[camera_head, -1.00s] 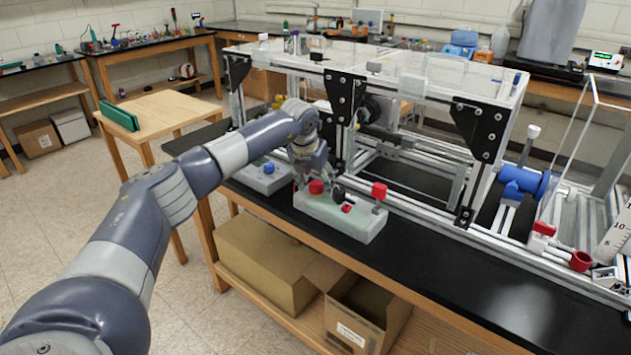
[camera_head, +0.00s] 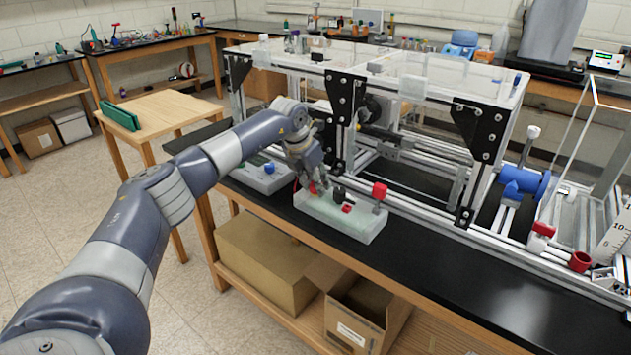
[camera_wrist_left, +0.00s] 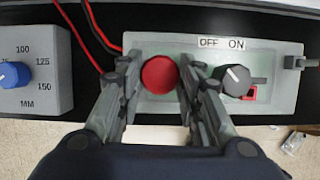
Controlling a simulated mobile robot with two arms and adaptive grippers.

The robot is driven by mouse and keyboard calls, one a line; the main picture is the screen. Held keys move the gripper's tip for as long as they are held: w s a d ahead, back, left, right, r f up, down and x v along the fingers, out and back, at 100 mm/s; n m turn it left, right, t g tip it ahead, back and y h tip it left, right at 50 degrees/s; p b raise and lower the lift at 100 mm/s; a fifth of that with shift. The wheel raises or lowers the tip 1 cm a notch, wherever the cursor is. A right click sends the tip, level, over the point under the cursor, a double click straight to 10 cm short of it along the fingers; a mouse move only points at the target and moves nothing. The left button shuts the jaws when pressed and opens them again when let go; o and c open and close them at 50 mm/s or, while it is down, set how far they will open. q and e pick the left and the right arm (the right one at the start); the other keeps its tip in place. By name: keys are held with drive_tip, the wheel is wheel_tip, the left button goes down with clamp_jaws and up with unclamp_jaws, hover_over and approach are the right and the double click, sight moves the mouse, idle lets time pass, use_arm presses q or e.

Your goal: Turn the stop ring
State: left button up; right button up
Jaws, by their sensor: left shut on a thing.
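The stop ring looks like a round red knob (camera_wrist_left: 160,75) on a pale green control box (camera_head: 320,215) at the front of the black bench. In the left wrist view it sits between my two fingers. My left gripper (camera_head: 314,184) is over the left end of the box and is shut on the red knob from both sides. In the head view the fingers hide most of the knob. A black selector knob (camera_wrist_left: 236,80) is right of it, under the OFF and ON labels. My right gripper is not in view.
A grey box with a blue dial (camera_wrist_left: 14,74) stands left of the control box. Red and black wires (camera_wrist_left: 95,30) run behind. The aluminium frame (camera_head: 420,190) rises close behind. The bench front (camera_head: 460,290) to the right is clear.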

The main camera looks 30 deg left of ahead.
use_arm(q)
drive_tip(key=m, duration=0.1)
drive_tip(key=m+h, duration=0.1)
drive_tip(key=m, duration=0.1)
drive_tip(key=shift+w+a+r+m, duration=0.1)
drive_tip(key=shift+a+m, duration=0.05)
drive_tip(key=shift+m, duration=0.15)
drive_tip(key=shift+m+g+h, duration=0.4)
drive_tip(key=shift+m+h, duration=0.3)
drive_tip(key=shift+m, duration=1)
drive_tip(key=o, duration=1.1)
drive_tip(key=shift+c, duration=0.2)
drive_tip(key=shift+a+r, duration=0.1)
drive_tip(key=shift+a, duration=0.05)
drive_tip(key=v, duration=1.1)
drive_tip(key=shift+r, duration=0.3)
